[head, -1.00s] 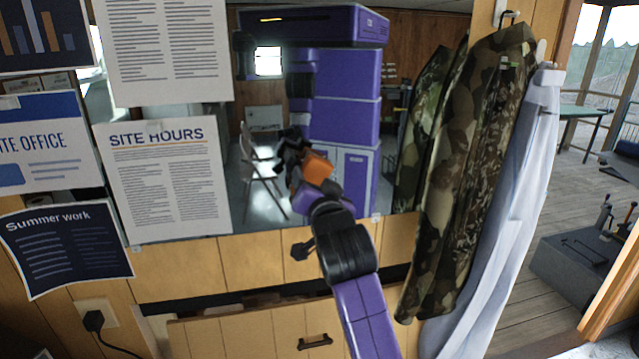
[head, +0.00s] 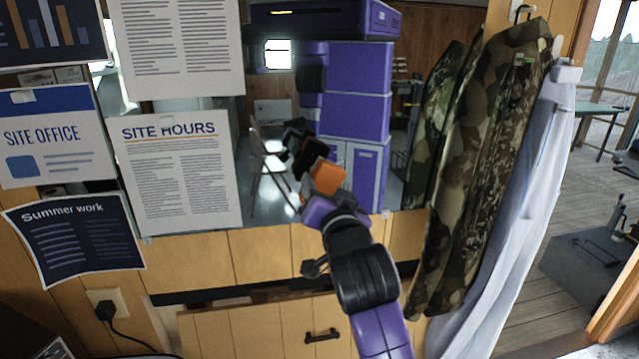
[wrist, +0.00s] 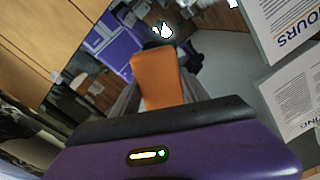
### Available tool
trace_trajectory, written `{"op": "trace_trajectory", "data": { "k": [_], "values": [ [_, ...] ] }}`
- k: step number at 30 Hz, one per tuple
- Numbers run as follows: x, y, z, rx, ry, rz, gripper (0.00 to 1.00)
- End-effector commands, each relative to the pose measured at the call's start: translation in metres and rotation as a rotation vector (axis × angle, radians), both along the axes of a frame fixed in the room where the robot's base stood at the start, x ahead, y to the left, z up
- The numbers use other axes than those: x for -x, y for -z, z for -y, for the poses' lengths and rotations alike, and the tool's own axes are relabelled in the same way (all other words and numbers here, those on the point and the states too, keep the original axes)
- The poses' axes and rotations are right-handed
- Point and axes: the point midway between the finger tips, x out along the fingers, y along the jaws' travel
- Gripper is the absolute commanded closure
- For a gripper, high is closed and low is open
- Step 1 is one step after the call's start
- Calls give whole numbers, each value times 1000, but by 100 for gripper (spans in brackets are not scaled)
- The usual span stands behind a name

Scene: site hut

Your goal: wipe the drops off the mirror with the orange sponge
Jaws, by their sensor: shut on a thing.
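The mirror (head: 262,209) hangs on the wood wall, its left part covered by papers. It reflects the room and my purple body. The orange sponge (head: 328,177) is in front of the mirror's lower middle; whether it touches the glass I cannot tell. My gripper (wrist: 158,92) is shut on the sponge, which sticks out ahead between the grey fingers in the wrist view (wrist: 157,75). I cannot make out drops in the head view.
A "Site hours" sheet (head: 180,175) and other papers overlap the mirror's left side. A camouflage jacket (head: 480,170) and a white garment (head: 535,200) hang at its right. Below are wooden drawers (head: 265,325) and a socket with a plug (head: 105,308).

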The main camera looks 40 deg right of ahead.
Motion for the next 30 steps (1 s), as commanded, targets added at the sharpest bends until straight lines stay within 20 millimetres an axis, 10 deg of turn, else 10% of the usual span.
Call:
{"op": "trace_trajectory", "data": {
  "k": [30],
  "values": [
    [31,0,-20,-1,1,1,80]
  ]
}}
